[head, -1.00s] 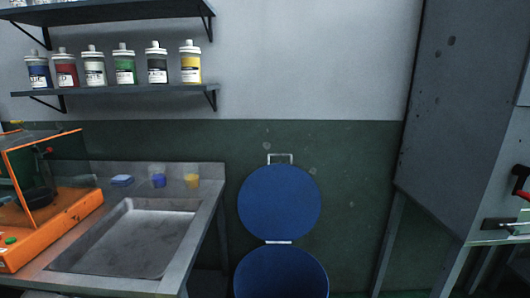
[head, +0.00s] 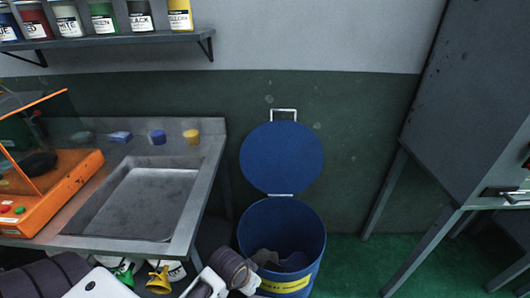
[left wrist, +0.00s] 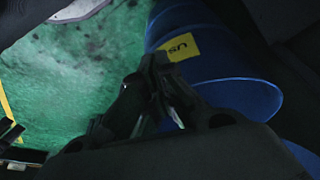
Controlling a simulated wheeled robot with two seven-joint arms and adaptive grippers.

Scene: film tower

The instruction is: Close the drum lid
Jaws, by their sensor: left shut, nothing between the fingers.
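The blue drum (head: 312,238) stands on the green floor right of the sink bench, with a yellow label on its front. Its round blue lid (head: 281,158) is open, standing upright on a hinge at the drum's back rim, with a pale handle (head: 283,112) at its top. Grey crumpled material lies inside the drum. My left gripper (head: 248,282) is low at the drum's front left, below the rim, partly hidden by its own arm. In the left wrist view its dark fingers (left wrist: 147,85) are shut and empty beside the drum (left wrist: 205,60). My right gripper is out of view.
A metal sink bench (head: 215,165) with an orange machine (head: 62,190) stands left of the drum. Green and yellow funnels (head: 160,280) sit below the bench. A grey cabinet on legs (head: 465,110) stands at the right. Floor between drum and cabinet is clear.

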